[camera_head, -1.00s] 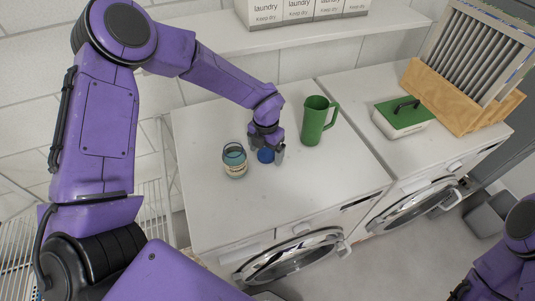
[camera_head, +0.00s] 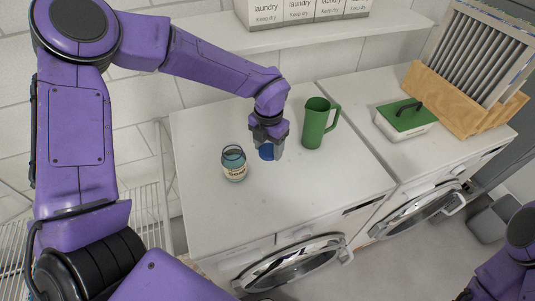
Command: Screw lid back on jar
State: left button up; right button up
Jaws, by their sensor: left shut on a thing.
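A glass jar (camera_head: 234,166) with a label stands upright on the white washer top, its mouth open. A blue lid (camera_head: 266,151) is between the fingers of my left gripper (camera_head: 267,152), to the right of the jar and apart from it. The left gripper points down and is shut on the lid. I cannot tell whether the lid still touches the washer top. Part of my right arm shows at the bottom right corner, but its gripper is out of view.
A green pitcher (camera_head: 315,124) stands close to the right of my left gripper. A white box with a green lid (camera_head: 405,117) and a wooden crate (camera_head: 458,98) are on the right machine. A shelf with laundry boxes (camera_head: 300,12) is behind. The front of the washer top (camera_head: 285,205) is clear.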

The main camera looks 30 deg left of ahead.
pick_arm(q)
jog(key=s+d+r+b, duration=0.3)
jog(key=s+d+r, duration=0.4)
jog(key=s+d, duration=0.1)
jog(key=shift+d+r, duration=0.4)
jog(key=shift+d, duration=0.3)
pick_arm(e)
notch_tip(320, 180, down, 4)
jog(key=shift+r, duration=0.1)
pick_arm(q)
jog(key=w+a+f+m, duration=0.1)
jog(key=w+f+m, duration=0.1)
jog(key=m, duration=0.8)
jog(key=w+a+f+m, duration=0.2)
jog(key=f+m, duration=0.1)
jog(key=m, duration=0.8)
jog(key=w+a+f+m, duration=0.2)
jog(key=f+m, duration=0.1)
jog(key=m, duration=0.7)
jog(key=shift+w+f, duration=0.25)
jog(key=shift+f, duration=0.05)
jog(key=m, duration=0.3)
jog(key=shift+w+a+f, duration=0.2)
jog(key=shift+a+f, duration=0.1)
jog(key=shift+f, duration=0.1)
